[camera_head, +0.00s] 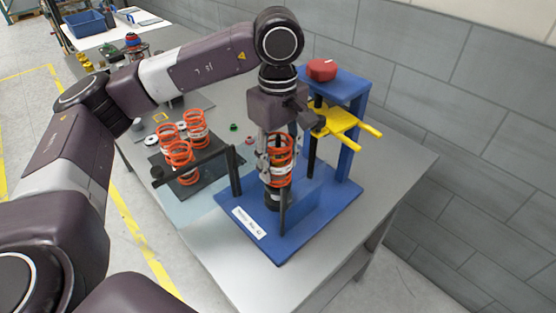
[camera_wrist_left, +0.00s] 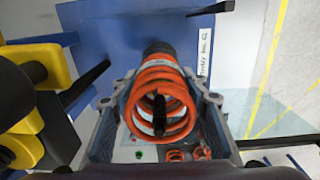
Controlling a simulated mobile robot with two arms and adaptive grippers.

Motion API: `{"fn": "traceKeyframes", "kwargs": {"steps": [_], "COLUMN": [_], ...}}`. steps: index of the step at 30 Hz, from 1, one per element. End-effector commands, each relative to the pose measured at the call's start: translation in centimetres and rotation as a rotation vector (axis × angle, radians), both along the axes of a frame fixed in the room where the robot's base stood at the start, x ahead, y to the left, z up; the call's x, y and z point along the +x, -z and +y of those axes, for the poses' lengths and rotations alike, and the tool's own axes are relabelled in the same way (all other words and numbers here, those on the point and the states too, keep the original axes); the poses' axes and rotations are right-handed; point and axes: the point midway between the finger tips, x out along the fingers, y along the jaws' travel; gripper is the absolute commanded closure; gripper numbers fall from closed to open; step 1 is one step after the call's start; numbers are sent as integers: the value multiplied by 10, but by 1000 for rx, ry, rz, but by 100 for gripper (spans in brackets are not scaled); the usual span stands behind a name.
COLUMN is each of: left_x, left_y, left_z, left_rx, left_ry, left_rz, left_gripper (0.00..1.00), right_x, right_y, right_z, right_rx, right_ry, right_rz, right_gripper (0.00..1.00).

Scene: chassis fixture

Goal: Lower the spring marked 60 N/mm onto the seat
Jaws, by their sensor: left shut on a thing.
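An orange coil spring (camera_head: 282,146) is upright between the fingers of my left gripper (camera_head: 277,168), which is shut on it. In the left wrist view the spring (camera_wrist_left: 160,75) sits between both fingers, and a dark rod shows inside its coils. I cannot read any marking on it. Below it is the dark round seat (camera_head: 273,199) on the blue fixture (camera_head: 245,215); the dark base also shows beyond the spring in the left wrist view (camera_wrist_left: 158,47). The spring's lower end is close to the seat; I cannot tell whether they touch. My right gripper is out of view.
Several orange springs (camera_head: 196,122) stand on a dark plate at the left, beside a black bar (camera_head: 195,163). A yellow bracket (camera_head: 338,122) and a red knob (camera_head: 321,69) are on the blue frame behind my gripper. The table's right side (camera_head: 395,165) is clear.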

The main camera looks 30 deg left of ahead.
Motion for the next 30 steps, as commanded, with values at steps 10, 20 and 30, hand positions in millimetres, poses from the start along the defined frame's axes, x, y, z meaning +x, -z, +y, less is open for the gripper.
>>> {"fn": "traceKeyframes", "kwargs": {"steps": [10,20,30], "left_x": [0,1,1], "left_y": [5,6,6], "left_z": [0,0,0], "left_rx": [-1,-1,-1], "left_ry": [0,0,0], "left_rz": [-2,-2,-2], "left_gripper": [97,97,97], "right_x": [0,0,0], "right_y": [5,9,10], "right_z": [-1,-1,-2], "right_rx": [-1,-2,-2], "right_ry": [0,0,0], "right_rz": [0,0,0], "right_gripper": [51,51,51]}}
